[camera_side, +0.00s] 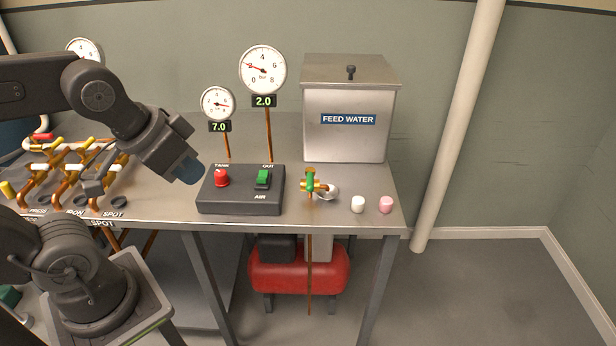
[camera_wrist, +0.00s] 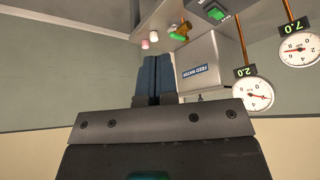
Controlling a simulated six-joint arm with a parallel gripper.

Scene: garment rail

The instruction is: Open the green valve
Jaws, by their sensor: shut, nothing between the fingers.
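The green valve (camera_side: 310,182) is a small green handle on a brass fitting with a copper pipe, at the front of the bench beside the feed water tank. It also shows near the top of the wrist view (camera_wrist: 178,35). My gripper (camera_side: 189,172) has blue fingers and is shut and empty. In the side view it hangs near the left end of the black air box, well to the left of the valve and apart from it. In the wrist view the shut blue fingers (camera_wrist: 157,75) show below the valve.
The black air box (camera_side: 240,203) with a red button (camera_side: 222,177) and a green switch (camera_side: 263,178) stands between my gripper and the valve. Gauges on stems rise behind it. The feed water tank (camera_side: 345,135) is behind the valve. White (camera_side: 358,204) and pink (camera_side: 386,204) pieces sit right of it.

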